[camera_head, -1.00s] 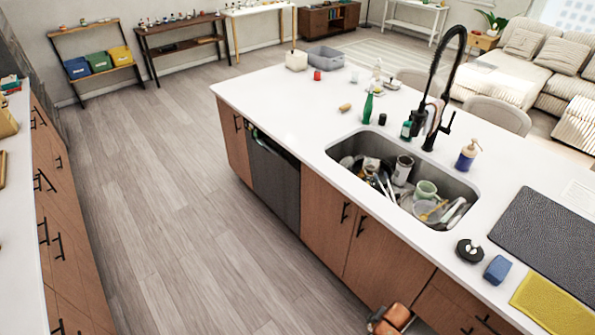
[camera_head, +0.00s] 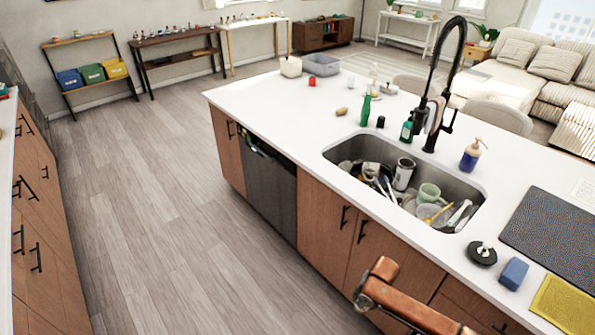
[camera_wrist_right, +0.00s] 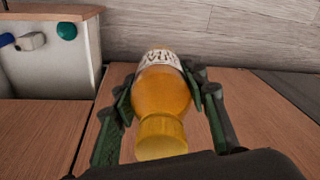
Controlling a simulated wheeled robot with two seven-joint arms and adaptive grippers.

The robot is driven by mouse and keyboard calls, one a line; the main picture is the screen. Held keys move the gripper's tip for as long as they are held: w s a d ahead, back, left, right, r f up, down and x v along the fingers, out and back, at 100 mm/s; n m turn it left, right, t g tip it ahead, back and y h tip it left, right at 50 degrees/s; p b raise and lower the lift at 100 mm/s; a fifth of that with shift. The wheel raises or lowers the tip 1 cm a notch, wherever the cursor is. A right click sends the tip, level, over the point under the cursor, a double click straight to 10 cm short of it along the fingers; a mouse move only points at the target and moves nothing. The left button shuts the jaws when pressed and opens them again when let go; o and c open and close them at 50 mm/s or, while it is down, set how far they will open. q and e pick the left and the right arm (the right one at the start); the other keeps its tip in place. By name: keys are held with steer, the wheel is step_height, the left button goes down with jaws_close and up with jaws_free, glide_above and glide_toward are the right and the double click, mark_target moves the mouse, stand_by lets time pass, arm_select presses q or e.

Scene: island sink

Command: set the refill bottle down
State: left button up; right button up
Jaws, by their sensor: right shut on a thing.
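The refill bottle (camera_wrist_right: 162,95) is amber with a white printed label and a yellow cap in the right wrist view. Its cap end points toward the camera and its label end points away. My right gripper (camera_wrist_right: 160,82) is shut on it, with dark green fingers along both sides. What lies under the bottle is hidden, so I cannot tell whether it touches anything. In the head view only a copper-coloured part of my right arm shows, low in front of the island; that gripper and the bottle are out of that view. My left gripper is in neither view.
The island counter (camera_head: 270,105) has a sink (camera_head: 350,155) full of dishes. A black round item (camera_head: 482,253), a blue block (camera_head: 514,273), a yellow mat (camera_head: 565,305) and a dark mat (camera_head: 555,235) lie right of it. Wood panels (camera_wrist_right: 40,125) surround the bottle in the wrist view.

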steer(key=a+b, duration=0.1)
steer(key=b, duration=0.1)
steer(key=w+a+r+n+b, duration=0.1)
steer(key=shift+w+r+b, duration=0.2)
steer(key=shift+w+b, duration=0.1)
steer(key=shift+b, duration=0.05)
arm_select(q)
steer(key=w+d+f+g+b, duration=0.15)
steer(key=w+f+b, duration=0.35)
steer(key=b, duration=1.3)
arm_select(e)
steer(key=s+a+r+n+g, duration=0.2)
steer(key=s+n, duration=0.3)
steer(key=s, duration=0.5)
arm_select(q)
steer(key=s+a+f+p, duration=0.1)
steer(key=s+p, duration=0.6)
steer(key=p, duration=0.3)
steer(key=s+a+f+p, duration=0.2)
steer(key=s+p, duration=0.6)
steer(key=p, duration=0.1)
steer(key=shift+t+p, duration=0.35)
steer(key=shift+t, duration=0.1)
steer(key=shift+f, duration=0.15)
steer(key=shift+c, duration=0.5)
arm_select(e)
step_height(320, 180, up, 19)
steer(key=shift+w+d+r, duration=0.15)
steer(key=shift+w+r, duration=0.05)
steer(key=shift+w, duration=0.05)
